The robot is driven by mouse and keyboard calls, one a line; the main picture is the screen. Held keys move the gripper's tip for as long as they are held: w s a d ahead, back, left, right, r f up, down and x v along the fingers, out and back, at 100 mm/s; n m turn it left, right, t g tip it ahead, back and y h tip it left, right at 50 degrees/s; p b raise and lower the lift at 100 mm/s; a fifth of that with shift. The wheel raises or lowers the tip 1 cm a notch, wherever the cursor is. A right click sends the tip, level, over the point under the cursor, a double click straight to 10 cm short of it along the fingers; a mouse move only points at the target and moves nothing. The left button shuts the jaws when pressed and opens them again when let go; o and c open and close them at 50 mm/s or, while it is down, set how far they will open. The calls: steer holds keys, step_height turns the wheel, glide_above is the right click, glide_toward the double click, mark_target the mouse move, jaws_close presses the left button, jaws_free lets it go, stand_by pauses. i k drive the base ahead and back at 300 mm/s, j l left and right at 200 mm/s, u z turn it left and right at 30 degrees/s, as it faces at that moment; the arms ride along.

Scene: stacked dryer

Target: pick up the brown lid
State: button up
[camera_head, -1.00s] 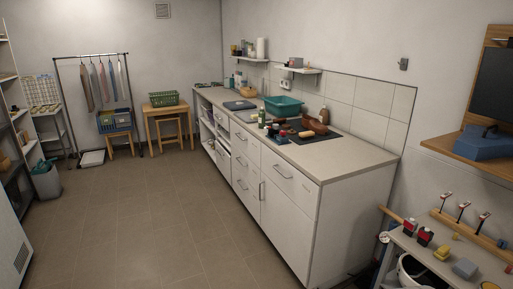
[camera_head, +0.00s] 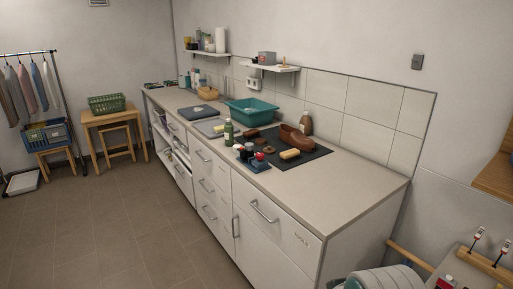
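Shoe-care items sit on a dark mat (camera_head: 312,158) on the long counter. A small round brown piece (camera_head: 269,149) lies flat near the mat's left side; it may be the brown lid, but it is too small to tell. A brown shoe (camera_head: 296,141) stands behind it to the right. A dark brown brush-like piece (camera_head: 251,133) lies to its left. Small dark jars with red tops (camera_head: 253,156) stand in front, beside a yellow sponge-like block (camera_head: 290,154). My gripper is not in view.
The counter's right end (camera_head: 350,190) is bare. Open floor (camera_head: 110,235) lies left of the white cabinets (camera_head: 215,185). A grey-white rounded shape pokes in at the bottom right.

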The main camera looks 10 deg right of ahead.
mark_target(269, 150)
steer(key=i, duration=0.2)
steer(key=i+j+z, duration=0.1)
steer(key=z, duration=0.35)
steer(key=i+j+z, duration=0.15)
steer(key=z, duration=0.3)
steer(key=i+j+z, duration=0.1)
steer(key=j+z, duration=0.15)
steer(key=z, duration=0.2)
steer(key=i+j+z, duration=0.2)
steer(key=j, duration=0.45)
steer(key=i+j+z, duration=0.1)
steer(key=j+z, duration=0.15)
steer(key=j, duration=0.45)
steer(key=j+z, duration=0.2)
steer(key=j, duration=1.2)
steer(key=i+j, duration=0.15)
steer(key=j, duration=1.3)
steer(key=i+z, duration=0.05)
steer(key=i, duration=0.05)
